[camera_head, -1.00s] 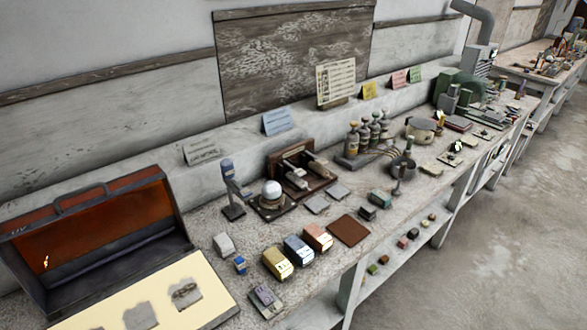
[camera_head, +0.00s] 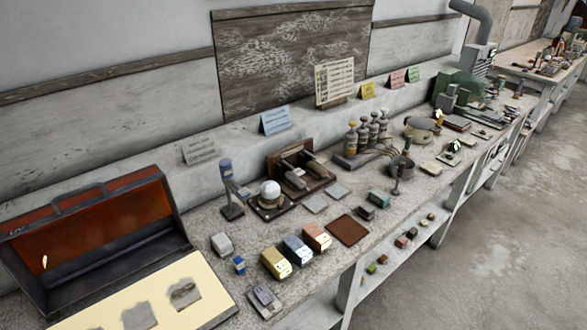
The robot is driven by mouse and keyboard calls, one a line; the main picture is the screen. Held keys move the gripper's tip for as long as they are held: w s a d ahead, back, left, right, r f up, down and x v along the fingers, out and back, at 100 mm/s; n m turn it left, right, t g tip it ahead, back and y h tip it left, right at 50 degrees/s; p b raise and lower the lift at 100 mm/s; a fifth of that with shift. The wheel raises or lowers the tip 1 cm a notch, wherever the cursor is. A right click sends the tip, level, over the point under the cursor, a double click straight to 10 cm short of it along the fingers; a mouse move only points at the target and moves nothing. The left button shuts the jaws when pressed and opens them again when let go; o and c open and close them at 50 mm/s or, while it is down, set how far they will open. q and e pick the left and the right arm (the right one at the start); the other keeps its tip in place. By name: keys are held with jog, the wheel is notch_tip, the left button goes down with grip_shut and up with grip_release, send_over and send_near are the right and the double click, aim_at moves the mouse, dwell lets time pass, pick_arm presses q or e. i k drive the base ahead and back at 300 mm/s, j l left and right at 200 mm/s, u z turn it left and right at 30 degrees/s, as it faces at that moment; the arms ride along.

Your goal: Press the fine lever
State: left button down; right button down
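A dark brown wooden box (camera_head: 275,164) with lever-like grey and beige parts stands on the bench near the middle of the view. One grey lever-like part (camera_head: 295,180) lies at its left front, and a paler one (camera_head: 317,169) lies to the right. I cannot tell which is the fine lever. A white plaster sphere (camera_head: 270,190) sits on a dark base just left of the box. Neither of my grippers is in view.
A blue-topped stand (camera_head: 228,188) is left of the sphere. Yellow, blue and orange blocks (camera_head: 298,248) and a brown mat (camera_head: 348,230) lie in front. An open case (camera_head: 92,240) fills the left. Several bottles (camera_head: 365,136) stand to the right. Floor is clear at right.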

aim_at(298, 171)
jog(key=u, duration=0.2)
jog(key=i+l+u, duration=0.1)
jog(key=l+u, duration=0.65)
jog(key=u, duration=0.2)
jog(key=l+u, duration=0.45)
jog(key=l, duration=0.45)
jog(key=k+l+u, duration=0.1)
jog(key=l, duration=0.3)
jog(key=k+l, duration=0.1)
jog(key=l, duration=0.35)
